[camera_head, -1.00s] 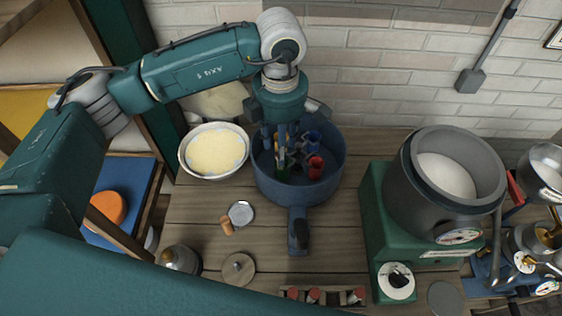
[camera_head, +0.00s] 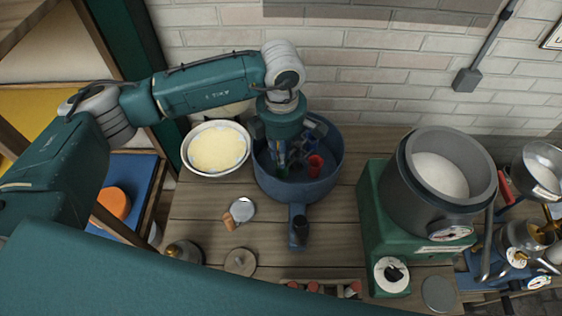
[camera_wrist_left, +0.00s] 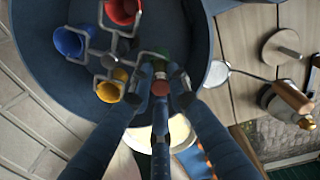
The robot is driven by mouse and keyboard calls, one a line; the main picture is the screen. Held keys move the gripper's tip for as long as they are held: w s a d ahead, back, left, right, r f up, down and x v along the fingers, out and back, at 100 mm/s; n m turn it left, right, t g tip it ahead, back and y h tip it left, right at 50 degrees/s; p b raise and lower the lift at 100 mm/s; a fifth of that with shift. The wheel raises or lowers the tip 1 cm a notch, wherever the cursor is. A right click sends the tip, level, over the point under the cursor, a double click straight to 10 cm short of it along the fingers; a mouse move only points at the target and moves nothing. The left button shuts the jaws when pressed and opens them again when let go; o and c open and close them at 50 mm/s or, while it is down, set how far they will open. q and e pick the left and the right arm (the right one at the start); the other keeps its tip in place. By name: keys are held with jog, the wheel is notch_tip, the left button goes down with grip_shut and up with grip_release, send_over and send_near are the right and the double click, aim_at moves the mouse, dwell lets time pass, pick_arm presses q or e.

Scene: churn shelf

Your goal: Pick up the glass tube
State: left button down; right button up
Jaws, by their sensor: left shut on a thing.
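My left gripper (camera_head: 281,168) points down into the blue pot (camera_head: 332,180), over the green cup (camera_head: 283,175) of a small metal rack. In the left wrist view its fingers (camera_wrist_left: 160,84) are closed around a small piece with a round red-brown end (camera_wrist_left: 160,88), which looks like the stopper of the glass tube. The tube's body is hidden by the fingers, so I cannot tell whether it touches the green cup. The rack also holds a red cup (camera_wrist_left: 122,10), a blue cup (camera_wrist_left: 71,41) and a yellow cup (camera_wrist_left: 110,90). My right gripper is not in view.
A white bowl of yellow stuff (camera_head: 217,148) stands left of the pot. The pot's handle (camera_head: 298,228) points to the front. A green machine with a grey drum (camera_head: 405,190) stands to the right. Several red-topped tubes (camera_head: 313,287) line the front edge.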

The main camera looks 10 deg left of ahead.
pick_arm(q)
jog(key=shift+r, duration=0.4)
notch_tip(320, 180, up, 19)
jog(key=b, duration=0.5)
jog(key=shift+r, duration=0.15)
